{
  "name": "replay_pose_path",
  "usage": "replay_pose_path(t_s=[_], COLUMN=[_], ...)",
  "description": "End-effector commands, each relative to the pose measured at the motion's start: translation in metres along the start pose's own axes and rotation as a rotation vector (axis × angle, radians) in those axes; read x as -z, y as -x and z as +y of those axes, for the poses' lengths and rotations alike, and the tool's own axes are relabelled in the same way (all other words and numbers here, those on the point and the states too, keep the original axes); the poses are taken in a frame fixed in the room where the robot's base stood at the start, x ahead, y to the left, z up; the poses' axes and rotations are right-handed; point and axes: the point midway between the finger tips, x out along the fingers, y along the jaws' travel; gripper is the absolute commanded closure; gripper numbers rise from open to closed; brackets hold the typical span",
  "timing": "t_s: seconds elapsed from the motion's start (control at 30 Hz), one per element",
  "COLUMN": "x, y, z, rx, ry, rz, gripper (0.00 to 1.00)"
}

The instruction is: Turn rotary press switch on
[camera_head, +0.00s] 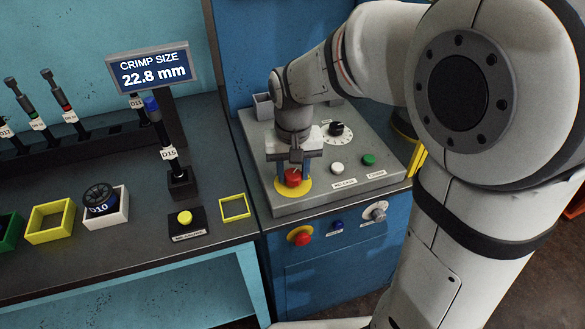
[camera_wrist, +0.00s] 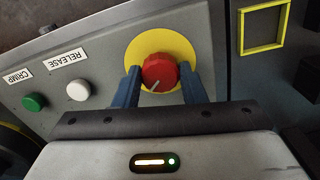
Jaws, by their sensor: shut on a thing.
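The rotary press switch is a red knob (camera_head: 292,176) on a yellow disc (camera_head: 299,187), at the front left of the press's grey top panel. In the wrist view the red knob (camera_wrist: 159,72) shows a pale pointer line slanting toward the lower left, and the yellow disc (camera_wrist: 148,44) shows behind it. My gripper (camera_head: 293,170) points down over the knob. In the wrist view my gripper (camera_wrist: 160,85) has its blue fingers on both sides of the knob, shut on it. The fingertips are partly hidden by the knob.
A white RELEASE button (camera_head: 337,168), a green CRIMP button (camera_head: 368,159) and a black dial (camera_head: 337,129) share the panel. A red button (camera_head: 303,239) sits on the blue front. A display (camera_head: 153,68) reads 22.8 mm. An empty yellow frame (camera_head: 234,207) lies to the left.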

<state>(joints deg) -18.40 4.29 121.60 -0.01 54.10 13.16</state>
Motion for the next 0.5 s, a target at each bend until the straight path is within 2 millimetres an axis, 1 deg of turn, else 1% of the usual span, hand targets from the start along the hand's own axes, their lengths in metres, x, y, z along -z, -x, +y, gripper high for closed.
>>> replay_pose_path(t_s=[0.2, 0.5], x=[-0.0001, 0.0000], y=[0.0004, 0.0003], z=[-0.0005, -0.0010], rx=[0.000, 0.000], ry=[-0.205, -0.467], rz=[0.000, -0.001], gripper=[0.86, 0.86])
